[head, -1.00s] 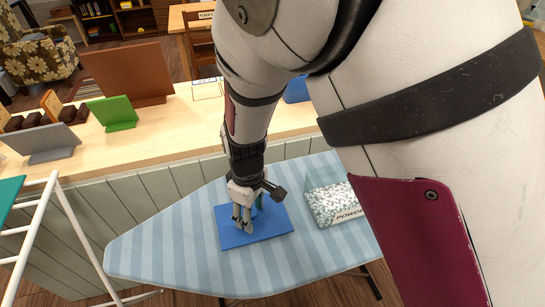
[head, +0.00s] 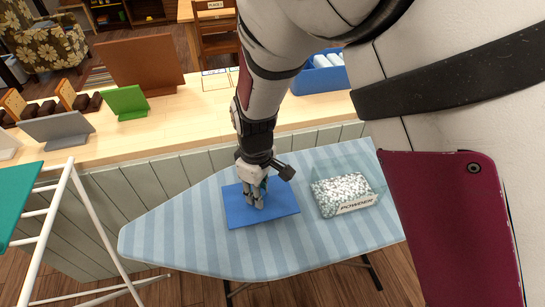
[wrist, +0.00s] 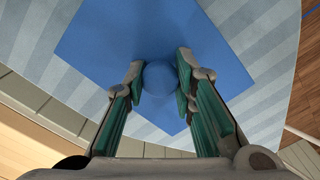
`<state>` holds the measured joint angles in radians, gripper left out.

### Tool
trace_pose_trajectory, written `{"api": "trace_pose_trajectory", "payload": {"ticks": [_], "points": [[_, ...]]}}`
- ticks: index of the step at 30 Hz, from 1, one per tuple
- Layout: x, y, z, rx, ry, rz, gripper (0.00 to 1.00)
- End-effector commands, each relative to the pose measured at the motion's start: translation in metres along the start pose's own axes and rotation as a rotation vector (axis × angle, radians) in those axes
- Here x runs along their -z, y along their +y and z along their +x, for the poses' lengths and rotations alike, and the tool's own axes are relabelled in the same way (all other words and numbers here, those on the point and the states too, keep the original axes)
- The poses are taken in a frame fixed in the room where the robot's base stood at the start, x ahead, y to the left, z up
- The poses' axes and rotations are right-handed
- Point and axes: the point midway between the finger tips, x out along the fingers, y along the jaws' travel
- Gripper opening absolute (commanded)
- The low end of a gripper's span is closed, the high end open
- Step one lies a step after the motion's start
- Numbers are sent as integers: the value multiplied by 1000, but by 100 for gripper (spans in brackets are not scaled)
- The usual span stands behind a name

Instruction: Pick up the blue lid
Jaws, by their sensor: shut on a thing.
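The blue lid (head: 262,212) is a flat blue rectangle with a round knob (wrist: 160,77) in its middle. It lies over the striped ironing board, and the wrist view shows its flat plate (wrist: 160,35) too. My gripper (head: 256,200) is over the middle of the lid, pointing down. In the wrist view my gripper (wrist: 160,78) has its fingers on both sides of the knob, closed on it. In the head view the fingers hide the knob. I cannot tell whether the lid is touching the board or slightly above it.
A clear box of white powder (head: 343,193), labelled POWDER, stands on the ironing board (head: 190,235) right of the lid. A wooden counter (head: 190,122) behind holds several coloured panels and a blue bin (head: 320,74). A white rack (head: 60,215) stands at the left.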

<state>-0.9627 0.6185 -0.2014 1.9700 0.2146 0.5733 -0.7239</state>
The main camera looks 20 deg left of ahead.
Motion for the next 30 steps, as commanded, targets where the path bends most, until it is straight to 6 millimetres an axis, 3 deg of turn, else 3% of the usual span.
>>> {"api": "trace_pose_trajectory", "payload": {"ticks": [15,21,30], "points": [[-78,-102,-16,2,-3,0,0],[-93,-122,-16,1,-1,1,0],[-98,-127,-16,0,0,0,0]]}}
